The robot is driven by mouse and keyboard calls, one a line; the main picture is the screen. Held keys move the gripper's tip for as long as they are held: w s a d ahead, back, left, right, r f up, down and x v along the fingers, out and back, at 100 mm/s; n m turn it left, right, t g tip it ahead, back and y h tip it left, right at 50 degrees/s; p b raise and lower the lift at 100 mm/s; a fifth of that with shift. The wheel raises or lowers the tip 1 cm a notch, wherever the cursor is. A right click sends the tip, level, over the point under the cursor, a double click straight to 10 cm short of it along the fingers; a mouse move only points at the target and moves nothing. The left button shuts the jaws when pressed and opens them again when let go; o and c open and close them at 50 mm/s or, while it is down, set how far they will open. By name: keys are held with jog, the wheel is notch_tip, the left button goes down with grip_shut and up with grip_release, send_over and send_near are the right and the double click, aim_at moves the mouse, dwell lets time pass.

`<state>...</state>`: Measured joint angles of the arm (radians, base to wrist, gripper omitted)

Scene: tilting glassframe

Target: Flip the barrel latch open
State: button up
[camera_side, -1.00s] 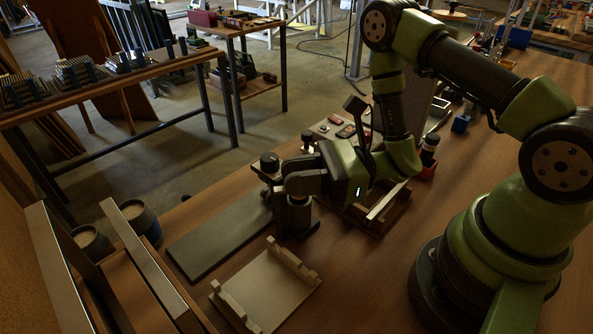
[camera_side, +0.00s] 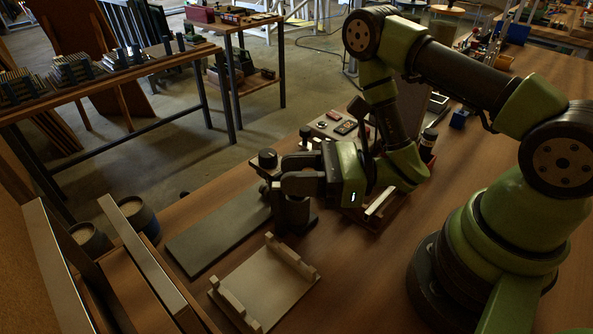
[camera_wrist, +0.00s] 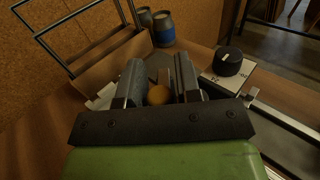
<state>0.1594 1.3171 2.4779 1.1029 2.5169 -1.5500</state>
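My gripper (camera_wrist: 160,75) reaches left across the table in the side view, with its finger end beside a black knob (camera_side: 267,158). In the wrist view its two dark fingers stand apart. A round orange-brown piece (camera_wrist: 158,96) shows in the gap between them, near their base; I cannot tell whether they touch it. The black knob sits on a white marked plate (camera_wrist: 243,80) right of the fingers in the wrist view. A black upright body (camera_side: 292,212) stands under the gripper in the side view. I cannot clearly make out the barrel latch; the gripper may hide it.
A flat grey panel (camera_side: 218,232) lies left of the gripper. A beige cradle (camera_side: 262,288) with raised ends is in front. Blue-banded barrels (camera_side: 141,221) and a metal-railed wooden frame (camera_side: 150,265) stand at left.

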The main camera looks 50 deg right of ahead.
jog(key=shift+o, duration=0.9)
